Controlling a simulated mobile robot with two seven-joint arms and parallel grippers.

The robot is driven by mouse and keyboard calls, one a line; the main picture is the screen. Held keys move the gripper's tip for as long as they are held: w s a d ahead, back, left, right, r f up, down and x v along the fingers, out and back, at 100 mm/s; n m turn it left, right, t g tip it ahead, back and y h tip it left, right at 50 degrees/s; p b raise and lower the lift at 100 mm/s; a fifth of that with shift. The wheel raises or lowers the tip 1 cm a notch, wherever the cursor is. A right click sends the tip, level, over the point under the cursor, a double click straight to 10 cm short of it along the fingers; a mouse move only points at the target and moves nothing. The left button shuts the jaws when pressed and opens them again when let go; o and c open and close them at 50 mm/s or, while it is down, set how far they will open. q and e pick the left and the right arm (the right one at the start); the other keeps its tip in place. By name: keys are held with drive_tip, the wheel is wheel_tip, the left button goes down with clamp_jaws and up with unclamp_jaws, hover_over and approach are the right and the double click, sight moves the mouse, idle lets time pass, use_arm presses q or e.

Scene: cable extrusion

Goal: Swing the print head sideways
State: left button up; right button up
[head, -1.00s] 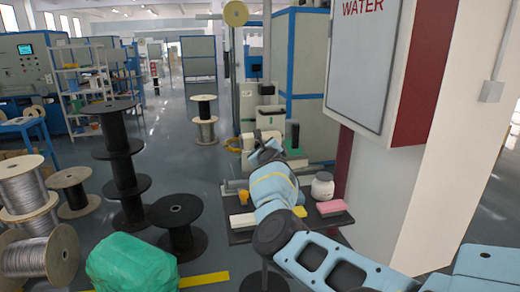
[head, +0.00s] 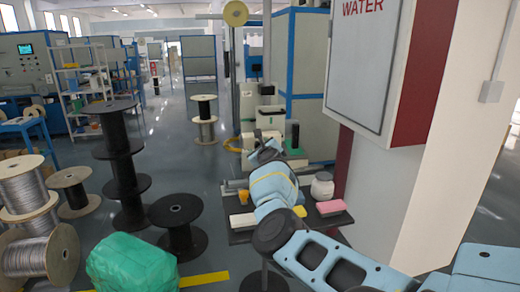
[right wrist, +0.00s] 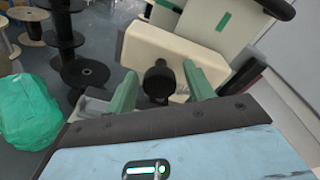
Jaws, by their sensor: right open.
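A cream-coloured machine part, apparently the print head (right wrist: 190,50), fills the top middle of the right wrist view. A black round knob (right wrist: 158,82) stands out from its near side. My right gripper (right wrist: 160,88) is open, with one green finger on each side of the knob; I cannot tell whether either finger touches it. In the head view the white and grey machine (head: 265,118) stands past the end of my right arm. My right gripper (head: 263,148) is at its front there, its fingertips mostly hidden by my wrist. My left gripper is not in view.
A dark low table (head: 240,238) under my arm bears a white jar (head: 322,186), a pink block (head: 331,207) and a yellow item (head: 244,197). Black spools (head: 176,212) and a green wrapped bundle (head: 133,262) stand left. A white pillar (head: 420,190) with a cabinet stands right.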

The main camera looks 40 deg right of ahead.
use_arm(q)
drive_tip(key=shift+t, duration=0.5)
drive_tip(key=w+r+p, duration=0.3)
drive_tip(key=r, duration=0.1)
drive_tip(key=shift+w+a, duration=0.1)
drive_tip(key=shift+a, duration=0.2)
use_arm(e)
drive_tip(key=v, duration=0.7)
drive_tip(key=shift+s+a, duration=0.2)
drive_tip(key=shift+s, duration=0.1)
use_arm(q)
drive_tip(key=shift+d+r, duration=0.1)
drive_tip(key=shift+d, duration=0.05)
